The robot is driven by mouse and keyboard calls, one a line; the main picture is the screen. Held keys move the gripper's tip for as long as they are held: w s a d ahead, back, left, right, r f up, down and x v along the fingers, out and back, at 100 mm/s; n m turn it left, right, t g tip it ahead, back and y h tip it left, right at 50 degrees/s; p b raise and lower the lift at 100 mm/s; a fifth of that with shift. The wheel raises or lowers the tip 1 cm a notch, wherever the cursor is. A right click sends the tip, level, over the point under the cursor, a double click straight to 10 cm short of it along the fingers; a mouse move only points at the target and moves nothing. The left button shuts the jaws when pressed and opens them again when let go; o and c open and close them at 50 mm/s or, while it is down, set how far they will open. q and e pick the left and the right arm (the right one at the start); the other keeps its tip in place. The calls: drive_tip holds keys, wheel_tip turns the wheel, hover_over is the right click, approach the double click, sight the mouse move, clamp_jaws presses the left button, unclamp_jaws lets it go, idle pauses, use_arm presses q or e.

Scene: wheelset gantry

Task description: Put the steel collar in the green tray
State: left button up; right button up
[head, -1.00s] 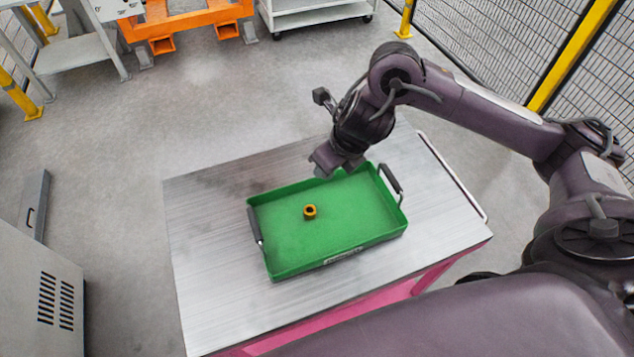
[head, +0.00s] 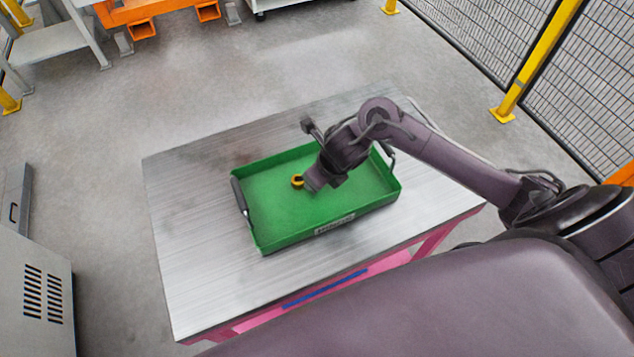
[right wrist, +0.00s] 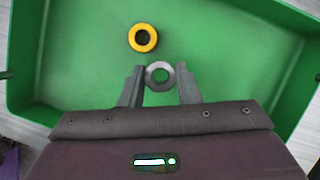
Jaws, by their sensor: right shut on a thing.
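The green tray (head: 280,228) lies on a metal-topped table, and its floor also shows in the right wrist view (right wrist: 220,50). My right gripper (head: 313,186) reaches down over the tray's middle. In the right wrist view the right gripper (right wrist: 160,80) is shut on the steel collar (right wrist: 160,67), a small grey ring between its fingertips. The collar is over the tray floor; whether it touches the floor I cannot tell. In the head view the collar is hidden by the gripper. My left gripper is not in view.
A yellow ring (head: 297,181) sits in the tray just left of the right gripper, also seen in the right wrist view (right wrist: 143,38). The tray has dark handles at both ends. The table (head: 190,220) is bare around the tray. A mesh fence (head: 530,60) stands at the right.

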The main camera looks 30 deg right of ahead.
wheel_tip(320, 180, down, 2)
drive_tip(key=shift+f, duration=0.1)
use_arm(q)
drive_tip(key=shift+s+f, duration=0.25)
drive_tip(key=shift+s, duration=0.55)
use_arm(e)
drive_tip(key=shift+f, duration=0.15)
drive_tip(key=o, duration=1)
drive_tip(key=shift+r, duration=0.2)
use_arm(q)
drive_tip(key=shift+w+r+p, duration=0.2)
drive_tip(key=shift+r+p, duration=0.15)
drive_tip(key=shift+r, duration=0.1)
use_arm(e)
drive_tip(key=v, duration=1.2)
